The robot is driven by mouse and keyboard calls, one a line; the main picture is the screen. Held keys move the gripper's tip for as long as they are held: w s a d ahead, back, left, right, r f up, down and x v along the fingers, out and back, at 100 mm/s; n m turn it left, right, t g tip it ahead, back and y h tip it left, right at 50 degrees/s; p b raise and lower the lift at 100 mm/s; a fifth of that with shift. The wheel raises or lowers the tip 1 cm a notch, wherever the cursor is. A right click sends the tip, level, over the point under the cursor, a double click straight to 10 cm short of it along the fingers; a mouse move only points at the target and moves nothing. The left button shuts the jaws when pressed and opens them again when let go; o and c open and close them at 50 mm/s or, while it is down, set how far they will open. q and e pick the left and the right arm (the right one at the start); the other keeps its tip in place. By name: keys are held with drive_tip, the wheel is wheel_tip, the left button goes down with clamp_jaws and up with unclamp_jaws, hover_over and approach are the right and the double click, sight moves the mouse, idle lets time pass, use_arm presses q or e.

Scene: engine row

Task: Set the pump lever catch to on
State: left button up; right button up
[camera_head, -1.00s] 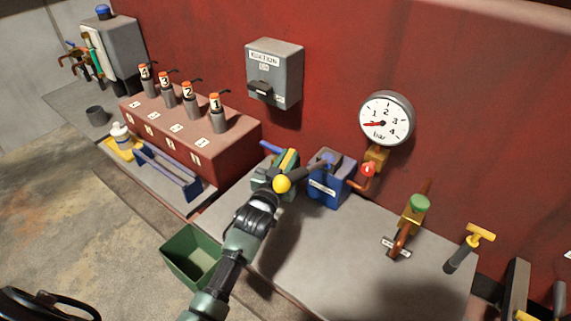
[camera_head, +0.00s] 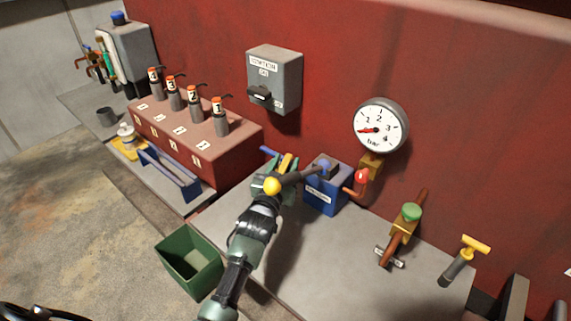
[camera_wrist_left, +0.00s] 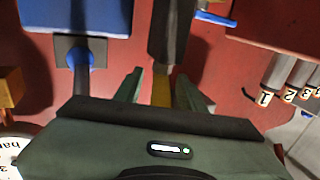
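A gap shows on the left side, so the gripper looks open. I cannot tell surely whether this piece is the catch. The box label is unreadable. My right gripper is not seen.
A blue handle (camera_head: 269,152) sticks out behind my left gripper. The red block with numbered cylinders (camera_head: 190,140) is to the left, a grey switch box (camera_head: 275,80) and gauge (camera_head: 381,125) on the wall. A green bin (camera_head: 188,262) stands below. The bench front (camera_head: 330,265) is clear.

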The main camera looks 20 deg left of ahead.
use_arm(q)
drive_tip(key=shift+s+f, duration=0.1)
drive_tip(key=shift+s, duration=0.1)
drive_tip(key=s+b, duration=0.1)
drive_tip(key=s, duration=0.6)
drive_tip(key=shift+s+d, duration=0.2)
drive_tip(key=shift+d, duration=0.05)
